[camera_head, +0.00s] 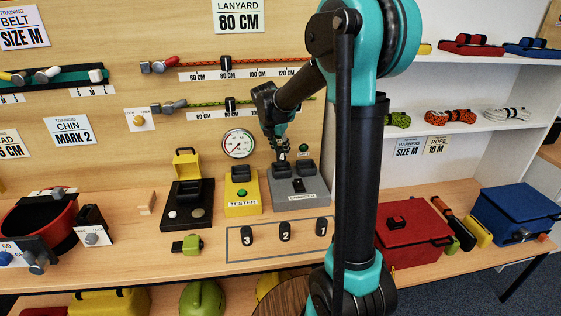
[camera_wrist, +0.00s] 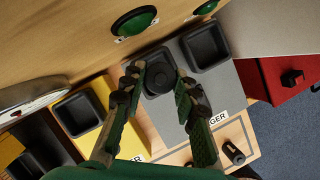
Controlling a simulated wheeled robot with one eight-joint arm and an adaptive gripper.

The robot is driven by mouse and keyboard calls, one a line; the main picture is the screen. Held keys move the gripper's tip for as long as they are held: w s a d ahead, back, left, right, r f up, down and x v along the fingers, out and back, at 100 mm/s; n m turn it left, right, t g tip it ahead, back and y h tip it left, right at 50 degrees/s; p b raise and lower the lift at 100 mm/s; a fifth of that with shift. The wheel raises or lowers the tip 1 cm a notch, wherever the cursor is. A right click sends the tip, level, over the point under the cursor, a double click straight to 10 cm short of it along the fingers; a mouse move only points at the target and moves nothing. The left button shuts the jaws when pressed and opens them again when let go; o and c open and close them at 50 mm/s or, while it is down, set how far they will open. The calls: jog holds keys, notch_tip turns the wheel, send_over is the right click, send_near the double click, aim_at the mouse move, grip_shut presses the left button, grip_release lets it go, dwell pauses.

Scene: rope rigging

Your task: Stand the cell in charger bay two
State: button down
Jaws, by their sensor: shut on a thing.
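The grey charger (camera_head: 315,201) stands at the back of the bench with two dark bays on top. My gripper (camera_head: 282,154) is over its left bay (camera_head: 279,168), fingers pointing down. In the wrist view the fingers (camera_wrist: 160,79) are shut on a dark, round-topped thing (camera_wrist: 160,83) that looks like the cell. It lies in line with the left bay; I cannot tell how deep it sits. The right bay (camera_wrist: 206,45) looks empty. No bay numbers are readable. Dark pieces marked 3 (camera_head: 247,234), 2 (camera_head: 285,231) and 1 (camera_head: 322,227) stand in the outlined area in front.
The yellow tester (camera_head: 243,199) stands close on the charger's left, with a black box (camera_head: 187,215) beyond it. A red case (camera_head: 410,240) is to the right.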

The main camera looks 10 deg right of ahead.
aim_at(279, 156)
jog(key=shift+f, duration=2.75)
jog(key=c, duration=1.2)
grip_release()
jog(key=shift+f, duration=0.1)
jog(key=shift+o, duration=0.2)
jog(key=v, duration=1.2)
